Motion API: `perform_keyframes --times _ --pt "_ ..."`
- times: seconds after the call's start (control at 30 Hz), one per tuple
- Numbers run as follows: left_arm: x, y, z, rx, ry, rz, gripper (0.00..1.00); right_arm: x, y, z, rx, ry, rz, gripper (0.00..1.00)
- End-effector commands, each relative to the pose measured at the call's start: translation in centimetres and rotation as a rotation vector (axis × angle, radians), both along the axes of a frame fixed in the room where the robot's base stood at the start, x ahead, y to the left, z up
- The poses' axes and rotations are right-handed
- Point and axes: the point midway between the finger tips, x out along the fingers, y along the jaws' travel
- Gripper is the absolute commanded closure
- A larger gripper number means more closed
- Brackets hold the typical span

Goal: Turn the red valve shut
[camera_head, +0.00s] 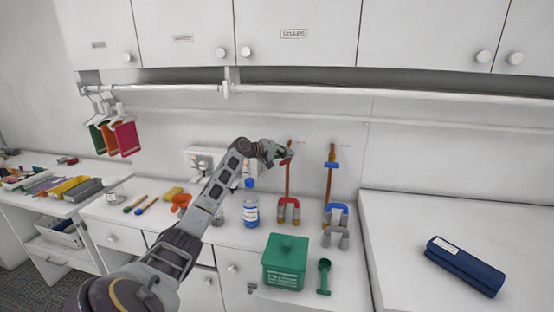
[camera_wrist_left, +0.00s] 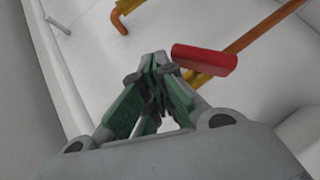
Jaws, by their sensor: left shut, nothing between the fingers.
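The red valve handle (camera_wrist_left: 205,59) sits on an orange-brown pipe (camera_wrist_left: 240,45) in the left wrist view. In the head view the pipe (camera_head: 288,178) stands upright against the back wall, and the red handle (camera_head: 287,161) shows as a small piece beside my gripper. My left gripper (camera_head: 285,154) is shut and empty at the upper part of this pipe. In the wrist view its closed fingers (camera_wrist_left: 157,62) are just left of the handle's near end; I cannot tell whether they touch. My right gripper is not in view.
A second pipe (camera_head: 329,180) with a blue handle (camera_head: 331,165) stands to the right. A rail (camera_head: 380,94) runs above.

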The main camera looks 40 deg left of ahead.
Motion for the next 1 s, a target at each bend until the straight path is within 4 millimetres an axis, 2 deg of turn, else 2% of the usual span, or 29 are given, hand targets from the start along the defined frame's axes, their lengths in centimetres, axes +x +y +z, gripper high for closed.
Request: perform_keyframes --times 0.47,1.0 --pt "0.0 0.0 0.0 0.000 0.000 0.001 1.00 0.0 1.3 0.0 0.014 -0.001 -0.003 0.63" --pt "0.0 0.0 0.0 0.000 0.000 0.001 1.00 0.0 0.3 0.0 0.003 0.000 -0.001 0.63"
